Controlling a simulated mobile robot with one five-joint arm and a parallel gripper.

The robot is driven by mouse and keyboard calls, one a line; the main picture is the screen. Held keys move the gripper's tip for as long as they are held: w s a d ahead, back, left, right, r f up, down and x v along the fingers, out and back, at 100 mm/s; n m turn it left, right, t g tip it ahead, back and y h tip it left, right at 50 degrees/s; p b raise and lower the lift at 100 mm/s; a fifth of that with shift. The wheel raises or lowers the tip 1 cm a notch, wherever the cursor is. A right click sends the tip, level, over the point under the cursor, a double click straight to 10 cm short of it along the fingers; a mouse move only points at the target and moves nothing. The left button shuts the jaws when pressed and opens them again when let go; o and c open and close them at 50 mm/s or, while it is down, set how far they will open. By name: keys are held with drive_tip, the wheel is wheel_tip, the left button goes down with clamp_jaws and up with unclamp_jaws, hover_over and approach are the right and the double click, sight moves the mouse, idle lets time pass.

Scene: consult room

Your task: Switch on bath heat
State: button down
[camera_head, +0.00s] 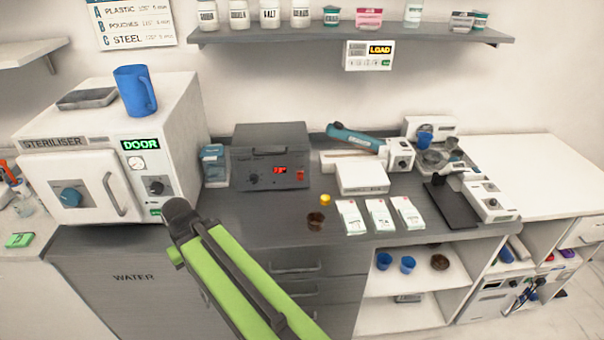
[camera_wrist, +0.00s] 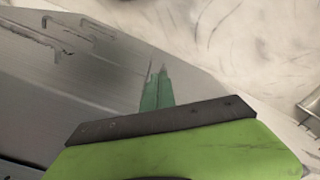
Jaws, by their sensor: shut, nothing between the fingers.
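The bath appears to be the dark grey lidded box (camera_head: 270,140) on the counter, right of the steriliser. Its lid is down, with a handle along the front. Its front has a dark knob (camera_head: 253,179), a lit red display (camera_head: 280,170) too small to read, and a small red-orange switch (camera_head: 300,175) at the right. I cannot tell that switch's position. My gripper (camera_wrist: 157,88) shows in the wrist view as green fingertips, shut and empty, near grey drawer fronts. In the head view only my arm shows, low and in front of the counter, apart from the bath.
The steriliser (camera_head: 100,155) stands left, with a blue mug (camera_head: 135,90) on top. A blue container (camera_head: 213,165) stands just left of the bath. A brown cup (camera_head: 316,220), a yellow item (camera_head: 325,199) and white packets (camera_head: 380,216) lie right. Counter directly before the bath is clear.

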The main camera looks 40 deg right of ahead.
drive_tip(key=w+d+r+n+t+p, duration=0.1)
drive_tip(key=w+d+r+p, duration=0.1)
drive_tip(key=d+r+p, duration=0.3)
drive_tip(key=w+d+r+n+p, duration=0.1)
drive_tip(key=d+r+p, duration=0.1)
drive_tip(key=r+p, duration=0.5)
drive_tip(key=s+d+r+n+t, duration=0.1)
drive_tip(key=s+d+n+t, duration=0.1)
drive_tip(key=d, duration=0.9)
drive_tip(key=s+d+r+n+t+b, duration=0.1)
drive_tip(key=s+d+r+n+t, duration=0.1)
drive_tip(key=d, duration=1)
drive_tip(key=s+d+r+n+t+b, duration=0.1)
drive_tip(key=s+d+n, duration=0.2)
drive_tip(key=d, duration=0.9)
drive_tip(key=shift+s+r+t, duration=0.25)
drive_tip(key=shift+s+t, duration=0.15)
drive_tip(key=shift+s, duration=0.1)
